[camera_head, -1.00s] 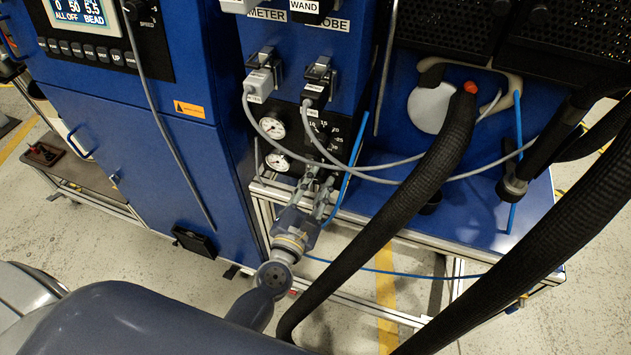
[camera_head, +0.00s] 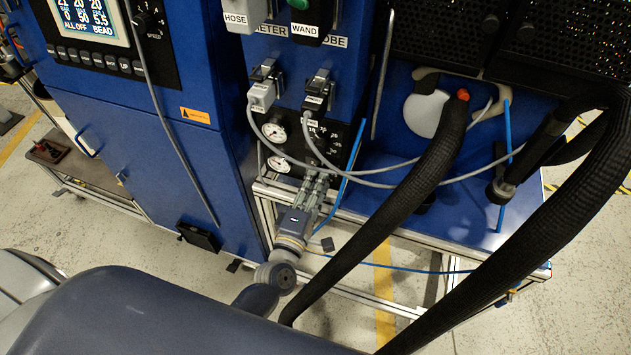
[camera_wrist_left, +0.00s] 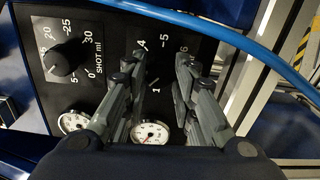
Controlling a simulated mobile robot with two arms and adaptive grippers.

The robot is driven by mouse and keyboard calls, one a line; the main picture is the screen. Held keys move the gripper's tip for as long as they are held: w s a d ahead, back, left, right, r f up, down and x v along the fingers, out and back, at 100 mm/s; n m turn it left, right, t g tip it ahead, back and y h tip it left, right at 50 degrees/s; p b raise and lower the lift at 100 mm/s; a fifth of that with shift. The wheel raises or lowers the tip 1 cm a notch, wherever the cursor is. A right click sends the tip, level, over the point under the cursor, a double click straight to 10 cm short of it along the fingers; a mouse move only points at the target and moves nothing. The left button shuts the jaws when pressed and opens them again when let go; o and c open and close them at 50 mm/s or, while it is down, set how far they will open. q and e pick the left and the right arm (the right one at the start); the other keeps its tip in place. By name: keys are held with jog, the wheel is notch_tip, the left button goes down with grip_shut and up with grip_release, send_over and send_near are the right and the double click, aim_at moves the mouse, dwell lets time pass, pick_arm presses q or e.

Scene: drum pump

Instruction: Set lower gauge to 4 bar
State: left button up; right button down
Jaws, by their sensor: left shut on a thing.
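The lower gauge (camera_head: 279,163) is a small white round dial on the black panel, below a matching upper gauge (camera_head: 273,131). In the left wrist view the lower gauge (camera_wrist_left: 151,133) shows between my finger bases; its reading is too small to tell. My left gripper (camera_head: 318,178) reaches to the panel's lower right. Its fingers (camera_wrist_left: 155,68) straddle the dark centre of a scale with numerals such as 1, 4, 5 and 6. They are shut on the black lower knob there, which is mostly hidden and hard to tell from the panel. My right gripper is out of view.
A black SHOT ml knob (camera_wrist_left: 68,60) sits beside the gripped one. A blue hose (camera_wrist_left: 215,30) passes close to my fingers. Grey cables (camera_head: 345,178) loop before the panel, and thick black hoses (camera_head: 385,220) hang at the right.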

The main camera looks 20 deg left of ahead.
pick_arm(q)
jog(key=m+p, duration=0.1)
jog(key=m, duration=0.2)
jog(key=m+p, duration=0.1)
jog(key=m, duration=0.1)
jog(key=shift+w+r+m+p, duration=0.1)
jog(key=shift+r+m+p, duration=0.2)
jog(key=m+p, duration=0.1)
jog(key=m, duration=0.3)
jog(key=shift+p, duration=0.35)
jog(key=m+p, duration=0.1)
jog(key=m, duration=0.4)
jog(key=m+p, duration=0.1)
jog(key=m, duration=0.1)
jog(key=shift+m, duration=0.9)
jog(key=shift+w, duration=0.1)
jog(key=o, duration=1)
jog(key=shift+o, duration=0.4)
jog(key=shift+f, duration=0.2)
